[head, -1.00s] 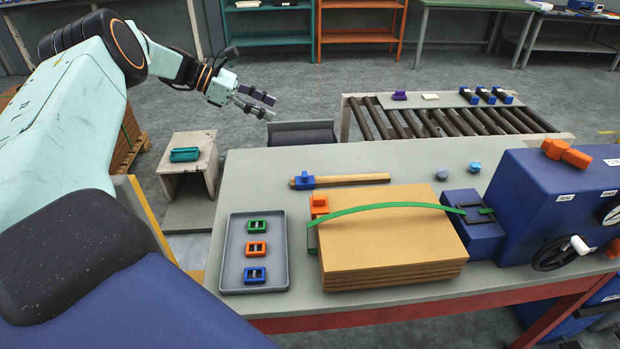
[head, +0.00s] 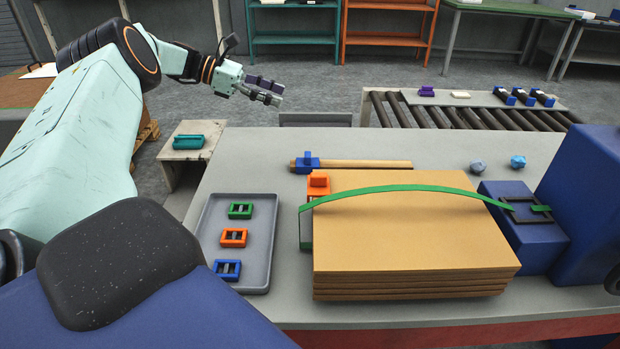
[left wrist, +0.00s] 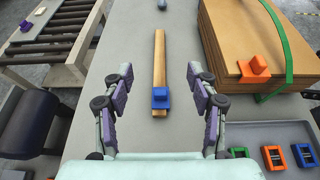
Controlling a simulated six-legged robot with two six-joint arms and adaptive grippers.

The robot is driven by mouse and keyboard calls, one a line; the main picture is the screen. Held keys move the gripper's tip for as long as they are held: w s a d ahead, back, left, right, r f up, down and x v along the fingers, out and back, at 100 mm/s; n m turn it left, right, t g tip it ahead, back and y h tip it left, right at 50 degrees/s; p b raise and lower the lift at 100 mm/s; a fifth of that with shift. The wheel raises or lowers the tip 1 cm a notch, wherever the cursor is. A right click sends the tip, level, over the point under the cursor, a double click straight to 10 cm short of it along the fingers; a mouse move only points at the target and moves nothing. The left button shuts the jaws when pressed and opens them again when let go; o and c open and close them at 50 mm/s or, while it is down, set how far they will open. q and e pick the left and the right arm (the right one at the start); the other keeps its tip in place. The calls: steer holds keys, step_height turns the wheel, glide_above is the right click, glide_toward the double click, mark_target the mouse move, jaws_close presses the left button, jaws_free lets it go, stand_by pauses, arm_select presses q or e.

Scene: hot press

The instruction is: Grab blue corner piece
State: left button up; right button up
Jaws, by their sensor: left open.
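The blue corner piece (head: 307,162) sits on the left end of a wooden bar (head: 365,164) that lies on the grey table (head: 440,150). It also shows in the left wrist view (left wrist: 161,98), on the near end of the bar. My left gripper (head: 266,92) is open and empty, raised above the table's far left side in the head view. In the left wrist view, its two fingers (left wrist: 160,82) stand wide apart, with the blue piece between them in the picture but lower down and apart from them. My right gripper is not in view.
A stack of brown boards (head: 410,225) with a green strap (head: 400,190) and an orange corner piece (head: 318,185) stands close by. A grey tray (head: 262,245) holds green, orange and blue buckles. A roller conveyor (head: 450,115) lies behind.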

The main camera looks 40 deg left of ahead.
arm_select(q)
step_height(320, 180, down, 8)
steer(key=w+b, duration=0.1)
steer(key=b, duration=1.2)
glide_toward(306, 154)
steer(key=shift+x, duration=1.05)
steer(key=shift+w+a+f, duration=0.1)
steer(key=shift+w+f, duration=0.1)
steer(key=shift+f, duration=0.45)
steer(key=shift+w+d+f+b, duration=0.1)
steer(key=shift+w+d+b, duration=0.15)
steer(key=shift+d, duration=0.2)
steer(key=shift+w+d+f+b, duration=0.15)
steer(key=shift+w+d+b, duration=0.1)
steer(key=shift+d, duration=0.2)
steer(key=shift+w+d+f, duration=0.1)
steer(key=shift+w+d, duration=0.1)
steer(key=shift+w, duration=0.1)
steer(key=b+x, duration=0.2)
steer(key=x, duration=0.2)
steer(key=shift+d, duration=0.2)
steer(key=shift+w+d, duration=0.2)
steer(key=shift+w, duration=0.1)
steer(key=shift+s+a, duration=0.1)
steer(key=shift+s, duration=0.05)
steer(key=shift+c, duration=1.1)
steer(key=c, duration=0.9)
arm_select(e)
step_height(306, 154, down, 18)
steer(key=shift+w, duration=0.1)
